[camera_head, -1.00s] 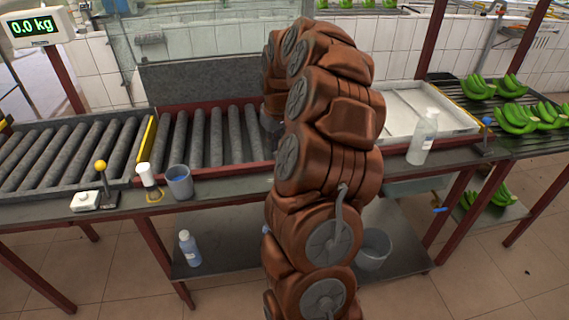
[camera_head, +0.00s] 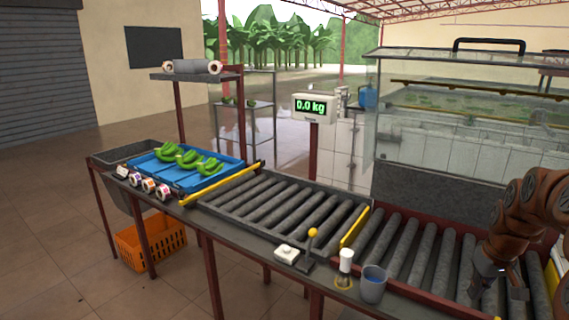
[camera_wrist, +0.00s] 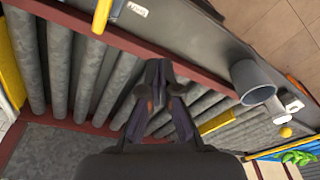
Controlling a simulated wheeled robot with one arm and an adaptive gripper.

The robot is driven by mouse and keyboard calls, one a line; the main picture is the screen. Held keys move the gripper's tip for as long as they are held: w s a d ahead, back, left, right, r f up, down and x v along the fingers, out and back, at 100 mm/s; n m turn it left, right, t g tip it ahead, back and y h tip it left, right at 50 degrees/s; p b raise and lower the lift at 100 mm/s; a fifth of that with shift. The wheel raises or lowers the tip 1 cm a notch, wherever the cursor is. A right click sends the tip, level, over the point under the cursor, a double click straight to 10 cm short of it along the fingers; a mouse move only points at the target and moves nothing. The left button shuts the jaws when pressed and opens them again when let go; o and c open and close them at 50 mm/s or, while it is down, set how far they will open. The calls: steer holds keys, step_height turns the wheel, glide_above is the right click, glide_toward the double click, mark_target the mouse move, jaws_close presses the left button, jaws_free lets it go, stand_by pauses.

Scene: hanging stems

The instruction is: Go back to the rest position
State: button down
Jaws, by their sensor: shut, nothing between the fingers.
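My gripper (camera_head: 497,290) is at the lower right of the head view, low over the right-hand roller section (camera_head: 428,262), with my brown arm coming in from the right edge. The wrist view shows my gripper (camera_wrist: 157,72) pointing at the rollers and the dark red rail, with its two dark fingers close together. Nothing shows between the fingers. The gripper is empty.
A grey cup (camera_head: 373,283), a white-capped bottle (camera_head: 345,268) and a yellow-knobbed lever (camera_head: 312,236) stand on the front ledge. A blue tray (camera_head: 215,180) holds green bananas at the left. The left rollers (camera_head: 285,208) are bare. An orange crate (camera_head: 150,240) is underneath.

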steer(key=s+a+r+n, duration=0.1)
steer(key=s+a, duration=0.2)
steer(key=a, duration=0.4)
steer(key=s+a+r+g, duration=0.1)
steer(key=s+a, duration=0.2)
steer(key=a, duration=0.4)
steer(key=s+a+r+n, duration=0.1)
steer(key=s+a+r, duration=0.15)
steer(key=a, duration=0.35)
steer(key=s+a+f, duration=0.1)
steer(key=s+a, duration=0.2)
steer(key=s, duration=0.3)
steer(key=s+a+f+g, duration=0.1)
steer(key=s+a, duration=0.2)
steer(key=s, duration=0.4)
steer(key=s+a+f+m+g, duration=0.1)
steer(key=s+a, duration=0.3)
steer(key=s, duration=0.3)
steer(key=shift+f, duration=0.3)
steer(key=shift+w, duration=0.1)
